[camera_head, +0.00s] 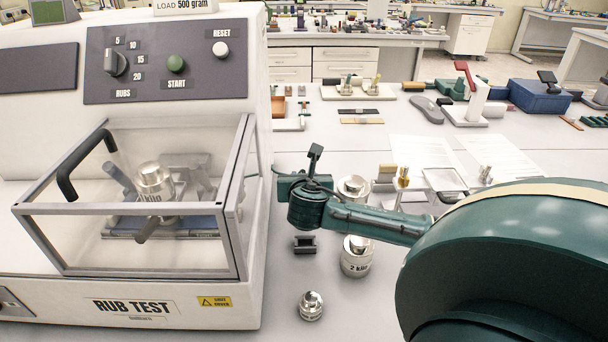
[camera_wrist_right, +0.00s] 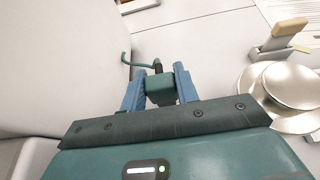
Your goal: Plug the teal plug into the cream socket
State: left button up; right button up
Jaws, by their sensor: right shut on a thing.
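My right arm reaches in from the right in the head view, and its gripper end (camera_head: 304,205) is beside the rub test machine's right side. In the right wrist view, the two blue fingers of my right gripper (camera_wrist_right: 160,92) are shut on the teal plug (camera_wrist_right: 160,86), one on each side. A thin teal cord curls off to the plug's left, and a dark part stands at its far end. The plug is hard to pick out from the arm in the head view. I cannot make out the cream socket for certain in either view. My left gripper is not in view.
The white rub test machine (camera_head: 180,285) fills the left, with a clear cover in front. Silver weights (camera_head: 356,258) stand below and behind my right arm, with a small one (camera_head: 311,306) in front. A cream-topped grey piece (camera_wrist_right: 277,42) is beside a weight. Papers lie further back.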

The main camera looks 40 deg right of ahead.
jog(key=shift+f+b, duration=0.8)
jog(key=shift+f, duration=1.2)
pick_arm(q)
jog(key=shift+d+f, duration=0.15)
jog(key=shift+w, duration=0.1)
pick_arm(e)
jog(key=shift+p, duration=0.6)
pick_arm(q)
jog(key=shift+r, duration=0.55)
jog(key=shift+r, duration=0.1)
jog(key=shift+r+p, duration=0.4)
jog(key=shift+p, duration=0.1)
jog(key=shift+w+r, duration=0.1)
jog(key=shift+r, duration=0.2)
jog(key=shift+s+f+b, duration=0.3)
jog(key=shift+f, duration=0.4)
pick_arm(e)
jog(key=shift+f, duration=0.95)
